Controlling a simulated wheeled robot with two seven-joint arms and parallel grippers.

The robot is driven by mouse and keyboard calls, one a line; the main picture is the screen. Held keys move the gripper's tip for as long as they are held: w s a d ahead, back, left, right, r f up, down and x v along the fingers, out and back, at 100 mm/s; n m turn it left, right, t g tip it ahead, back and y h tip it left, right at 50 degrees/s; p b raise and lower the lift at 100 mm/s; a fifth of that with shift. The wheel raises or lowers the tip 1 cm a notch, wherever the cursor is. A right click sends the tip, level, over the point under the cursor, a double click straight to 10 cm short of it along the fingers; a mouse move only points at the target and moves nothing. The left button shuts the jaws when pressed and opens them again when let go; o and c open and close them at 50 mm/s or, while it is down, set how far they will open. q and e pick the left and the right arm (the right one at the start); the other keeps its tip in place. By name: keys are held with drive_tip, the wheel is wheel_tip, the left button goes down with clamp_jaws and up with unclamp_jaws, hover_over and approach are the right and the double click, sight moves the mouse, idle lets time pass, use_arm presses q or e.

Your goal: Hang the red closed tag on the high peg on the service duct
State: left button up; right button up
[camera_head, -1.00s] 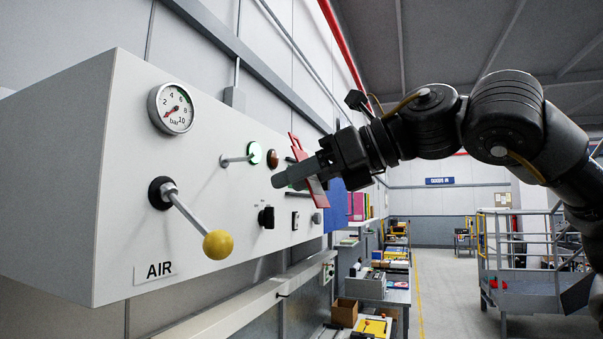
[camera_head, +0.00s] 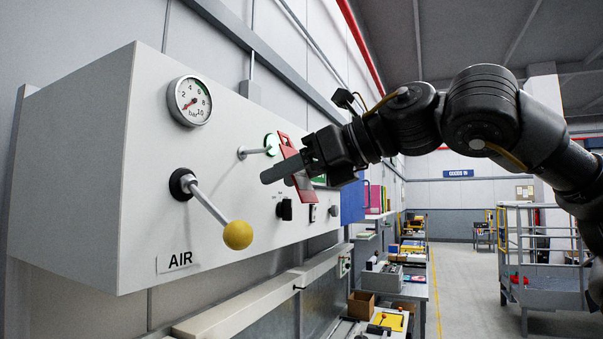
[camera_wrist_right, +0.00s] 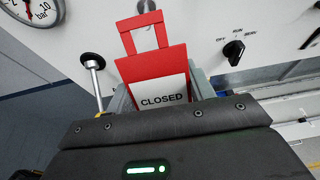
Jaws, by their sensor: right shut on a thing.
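The red tag (camera_head: 287,147) is in my right gripper (camera_head: 287,173), which is shut on it in front of the grey panel box. In the right wrist view the tag (camera_wrist_right: 155,69) shows a white face reading CLOSED and an open red loop at its top. A metal peg (camera_head: 255,151) sticks out of the panel just left of the tag in the head view. In the wrist view a metal peg end (camera_wrist_right: 146,6) shows at the top of the loop; I cannot tell whether the loop is around it. My left gripper is not in view.
The panel box (camera_head: 110,190) carries a gauge (camera_head: 189,101), a lever with a yellow knob (camera_head: 238,235) and a black rotary switch (camera_head: 285,209). A green lamp (camera_head: 272,143) sits behind the peg. Workbenches and a railed platform (camera_head: 540,260) stand farther back.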

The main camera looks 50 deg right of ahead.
sight(241, 192)
drive_tip(key=shift+w+a+f, duration=0.1)
drive_tip(key=shift+w+a, duration=0.2)
drive_tip(key=shift+w, duration=0.7)
drive_tip(key=shift+w+a+f, duration=0.1)
drive_tip(key=shift+w+a, duration=0.15)
drive_tip(key=shift+w, duration=0.7)
drive_tip(key=shift+w+f, duration=0.1)
drive_tip(key=shift+w, duration=0.05)
drive_tip(key=shift+x, duration=0.8)
drive_tip(key=shift+a, duration=0.15)
drive_tip(key=shift+s, duration=0.2)
drive_tip(key=shift+w, duration=0.1)
drive_tip(key=o, duration=1.2)
